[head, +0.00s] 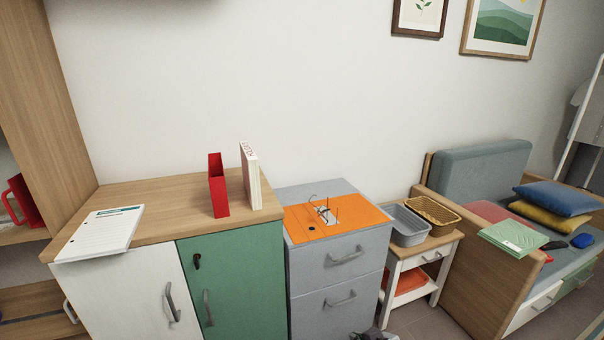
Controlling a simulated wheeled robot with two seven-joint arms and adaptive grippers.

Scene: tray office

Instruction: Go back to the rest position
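A small dark grey shape (374,336) shows at the bottom edge of the head view, right of the middle. It looks like the top of my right gripper, but most of it is cut off, so I cannot tell whether it is open or shut or holds anything. My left gripper is not in view.
A wooden-topped cabinet (180,199) bears a notepad (100,231), a red file holder (218,186) and a white book (250,176). A grey drawer unit (336,274) has an orange top (350,215). A side table (436,246) holds two baskets. A bench (480,165) stands right.

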